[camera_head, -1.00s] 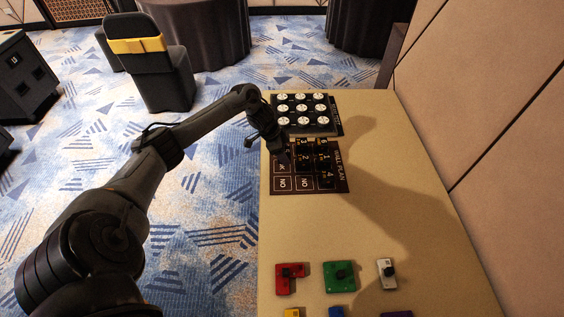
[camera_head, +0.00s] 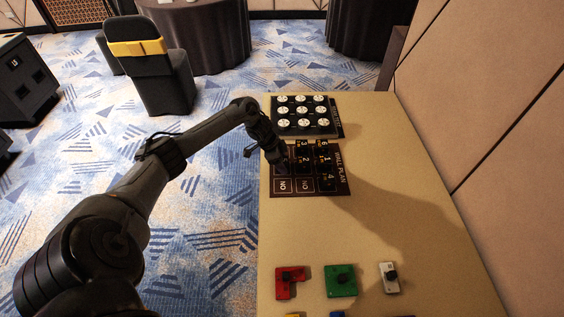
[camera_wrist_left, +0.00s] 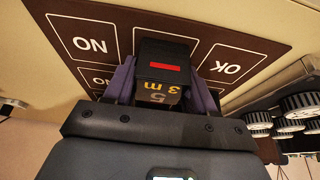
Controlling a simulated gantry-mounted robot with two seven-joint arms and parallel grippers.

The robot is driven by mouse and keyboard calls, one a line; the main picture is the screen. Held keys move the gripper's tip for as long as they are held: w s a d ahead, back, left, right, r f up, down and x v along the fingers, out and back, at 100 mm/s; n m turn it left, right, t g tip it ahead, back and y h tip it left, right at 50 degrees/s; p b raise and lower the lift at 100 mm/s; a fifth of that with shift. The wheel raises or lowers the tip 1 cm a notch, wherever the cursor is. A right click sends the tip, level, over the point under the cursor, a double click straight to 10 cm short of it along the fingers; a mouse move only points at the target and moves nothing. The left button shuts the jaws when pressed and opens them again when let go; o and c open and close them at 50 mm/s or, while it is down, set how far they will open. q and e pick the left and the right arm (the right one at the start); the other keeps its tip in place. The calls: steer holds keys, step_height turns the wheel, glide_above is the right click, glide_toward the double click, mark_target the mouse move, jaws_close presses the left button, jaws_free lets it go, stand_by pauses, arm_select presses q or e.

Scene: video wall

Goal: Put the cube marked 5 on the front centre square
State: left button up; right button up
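The cube marked 5 (camera_wrist_left: 160,85) is dark, with a red bar on one face and yellow writing. My left gripper (camera_wrist_left: 160,88) is shut on it, with purple fingers on both sides. In the head view the left gripper (camera_head: 283,166) is over the left column of the dark wall plan board (camera_head: 341,186), and hides the cube there. In the left wrist view the cube is between a square marked NO (camera_wrist_left: 90,45) and one marked OK (camera_wrist_left: 232,66), covering part of the square between them. I cannot tell whether it touches the board. My right gripper is not in view.
Dark cubes marked 3, 2, 6, 1 and 4 (camera_head: 328,177) stand on the board beside the gripper. A panel of white dials (camera_head: 303,111) lies behind. Red (camera_head: 288,281), green (camera_head: 340,281) and white (camera_head: 389,277) pieces lie nearer. The table's middle (camera_head: 340,230) is clear.

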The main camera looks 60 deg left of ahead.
arm_select(q)
steer(key=o, duration=0.4)
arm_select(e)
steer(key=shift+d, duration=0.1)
arm_select(q)
steer(key=shift+o, duration=0.2)
steer(key=shift+r, duration=0.15)
steer(key=p+v, duration=0.3)
steer(key=v, duration=0.9)
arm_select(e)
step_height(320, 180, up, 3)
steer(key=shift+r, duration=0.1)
arm_select(q)
steer(key=shift+s, duration=0.1)
